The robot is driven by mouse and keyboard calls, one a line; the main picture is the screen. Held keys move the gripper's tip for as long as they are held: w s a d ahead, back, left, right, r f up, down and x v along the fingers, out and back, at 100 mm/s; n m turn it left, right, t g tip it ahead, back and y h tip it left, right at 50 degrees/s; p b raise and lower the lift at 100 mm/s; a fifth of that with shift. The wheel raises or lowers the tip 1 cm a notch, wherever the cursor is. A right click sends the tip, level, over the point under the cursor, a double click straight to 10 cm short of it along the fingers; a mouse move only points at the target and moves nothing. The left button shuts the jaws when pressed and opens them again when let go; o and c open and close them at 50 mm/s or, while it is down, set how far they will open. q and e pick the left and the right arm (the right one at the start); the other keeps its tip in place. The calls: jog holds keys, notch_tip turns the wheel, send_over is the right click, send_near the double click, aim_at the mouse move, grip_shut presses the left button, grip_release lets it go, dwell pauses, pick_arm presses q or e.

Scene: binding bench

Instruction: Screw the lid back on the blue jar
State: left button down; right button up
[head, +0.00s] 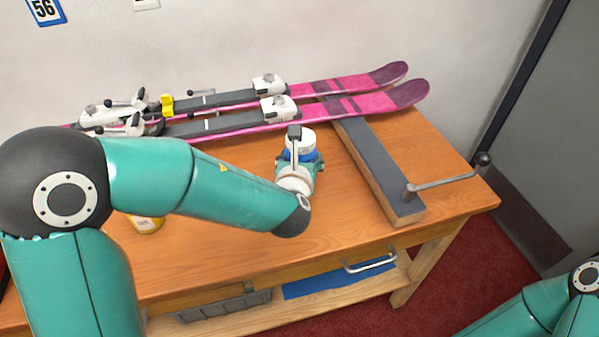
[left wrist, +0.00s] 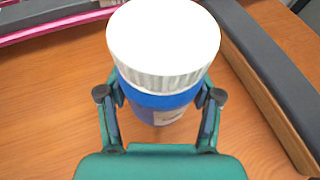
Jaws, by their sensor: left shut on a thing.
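The blue jar (head: 309,156) stands upright on the wooden bench, right of the middle. It also shows in the left wrist view (left wrist: 160,102), with part of a pale label. A white ribbed lid (left wrist: 163,45) sits on top of the jar; it shows in the head view too (head: 307,138). Whether it is screwed tight I cannot tell. My left gripper (head: 300,164) is shut on the jar, its fingers (left wrist: 160,98) on either side of the blue body just below the lid. My wrist hides part of the jar in the head view. My right gripper is out of view.
Pink skis (head: 360,104) with bindings lie along the back. A grey-topped wooden bar (head: 375,160) with a crank handle (head: 445,182) lies right of the jar. A yellow container (head: 147,225) is partly behind my left arm.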

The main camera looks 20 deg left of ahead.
pick_arm(q)
notch_tip(320, 180, down, 4)
jog(key=shift+f+b, duration=0.15)
jog(key=shift+b, duration=0.25)
jog(key=shift+c, duration=1)
grip_release()
jog(key=v, duration=1.1)
jog(key=shift+s+d+r, duration=0.1)
jog(key=shift+s+r, duration=0.25)
jog(key=shift+s, duration=0.15)
